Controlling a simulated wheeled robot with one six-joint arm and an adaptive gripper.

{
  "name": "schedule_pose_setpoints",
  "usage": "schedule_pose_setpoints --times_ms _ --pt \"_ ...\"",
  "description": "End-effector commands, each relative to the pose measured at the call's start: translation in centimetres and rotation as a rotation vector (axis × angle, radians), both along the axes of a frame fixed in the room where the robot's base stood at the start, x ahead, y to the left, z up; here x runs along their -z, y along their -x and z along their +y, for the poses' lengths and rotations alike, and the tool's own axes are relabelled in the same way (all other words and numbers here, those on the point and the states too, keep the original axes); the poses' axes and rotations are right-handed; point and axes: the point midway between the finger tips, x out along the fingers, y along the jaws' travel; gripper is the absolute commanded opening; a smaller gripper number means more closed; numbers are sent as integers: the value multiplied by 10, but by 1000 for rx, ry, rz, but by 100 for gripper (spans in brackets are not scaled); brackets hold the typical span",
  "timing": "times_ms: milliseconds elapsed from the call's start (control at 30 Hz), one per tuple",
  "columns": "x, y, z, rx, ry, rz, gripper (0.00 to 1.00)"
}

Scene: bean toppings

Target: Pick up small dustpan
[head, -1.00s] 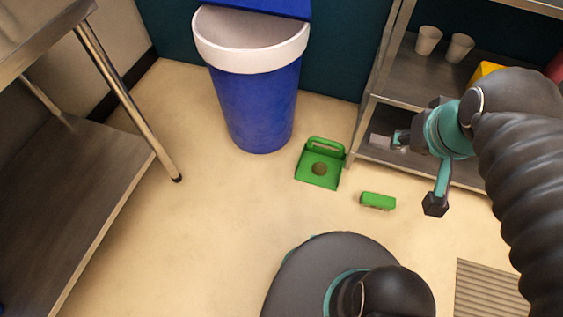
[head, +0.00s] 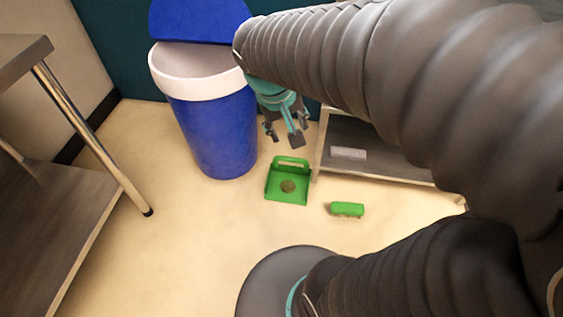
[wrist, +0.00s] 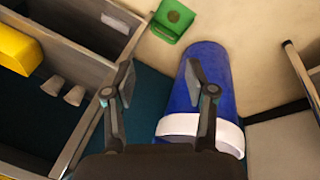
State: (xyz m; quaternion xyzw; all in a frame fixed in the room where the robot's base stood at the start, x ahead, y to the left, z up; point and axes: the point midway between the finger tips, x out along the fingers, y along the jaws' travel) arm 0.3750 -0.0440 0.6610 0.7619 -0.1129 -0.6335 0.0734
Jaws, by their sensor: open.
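The small green dustpan (head: 287,196) lies on the floor in the head view, between the blue bin and the metal shelf. A round brownish patch shows on its pan, and its handle loop points toward the back wall. It also shows at the top of the wrist view (wrist: 172,18). My gripper (head: 287,140) is open and empty, above and behind the dustpan in the head view, apart from it. In the wrist view my open fingers (wrist: 160,85) stand wide apart, with the dustpan beyond them.
A blue bin (head: 215,130) with a white rim stands left of the dustpan. A green block-like brush (head: 347,209) lies to its right. A metal shelf (head: 380,160) stands at the right and a steel table (head: 50,215) at the left.

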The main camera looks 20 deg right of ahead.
Motion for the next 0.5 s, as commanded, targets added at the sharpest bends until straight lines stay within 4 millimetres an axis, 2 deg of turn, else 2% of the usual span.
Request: schedule_pose_setpoints --times_ms 33,367,500 --pt "10 -12 -4 7 34 38 56" --pt "65 -84 -31 51 287 198 56" --pt "95 -116 -40 54 403 243 56"
